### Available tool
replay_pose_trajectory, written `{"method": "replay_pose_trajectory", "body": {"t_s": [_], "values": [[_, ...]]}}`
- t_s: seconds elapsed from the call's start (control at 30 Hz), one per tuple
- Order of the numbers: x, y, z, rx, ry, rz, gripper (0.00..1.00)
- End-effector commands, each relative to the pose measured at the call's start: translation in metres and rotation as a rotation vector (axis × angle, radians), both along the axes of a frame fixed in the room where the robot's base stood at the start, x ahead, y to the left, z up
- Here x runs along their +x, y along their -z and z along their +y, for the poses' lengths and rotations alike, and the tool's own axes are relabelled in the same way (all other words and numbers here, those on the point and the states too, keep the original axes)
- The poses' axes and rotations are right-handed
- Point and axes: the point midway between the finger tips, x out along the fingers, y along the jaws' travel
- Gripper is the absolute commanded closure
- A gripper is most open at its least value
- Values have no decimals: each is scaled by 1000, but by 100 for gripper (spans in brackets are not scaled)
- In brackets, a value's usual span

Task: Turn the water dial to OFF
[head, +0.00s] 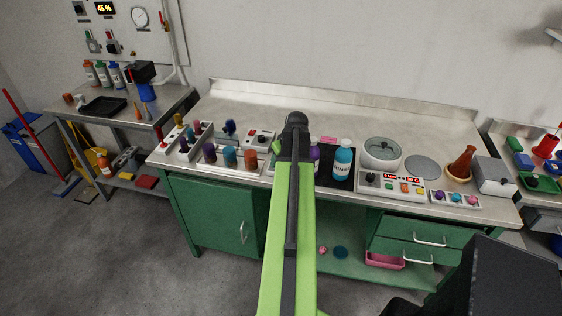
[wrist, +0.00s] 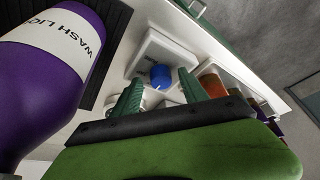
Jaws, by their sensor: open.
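A blue round dial (wrist: 161,76) sits on a white box (wrist: 150,52) in the wrist view; no water or OFF label is readable, so I cannot tell its setting. My gripper (wrist: 160,82) has two green fingers standing apart, one on each side of the blue dial in the picture. Whether they touch it is unclear, and nothing is held. In the head view my green arm reaches over the bench and hides my fingers and most of the area around this dial.
A purple wash-liquid bottle (wrist: 45,75) stands close on the left in the wrist view. In the head view a blue bottle (head: 343,160) stands right of my arm. Several coloured containers (head: 229,156) line the bench front to the left. The back of the bench (head: 240,100) is clear.

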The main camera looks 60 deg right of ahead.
Motion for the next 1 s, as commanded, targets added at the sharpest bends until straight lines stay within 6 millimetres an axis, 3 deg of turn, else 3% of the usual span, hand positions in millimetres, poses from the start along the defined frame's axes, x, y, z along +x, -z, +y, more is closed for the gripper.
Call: {"method": "replay_pose_trajectory", "body": {"t_s": [0.17, 0.37, 0.9, 1.0], "values": [[0, -3, 1, 0, 0, -1, 49], [-7, -25, 4, 0, 1, -1, 49], [-50, -142, 25, 0, 0, -1, 49], [-56, -157, 28, 0, 0, -1, 49]]}}
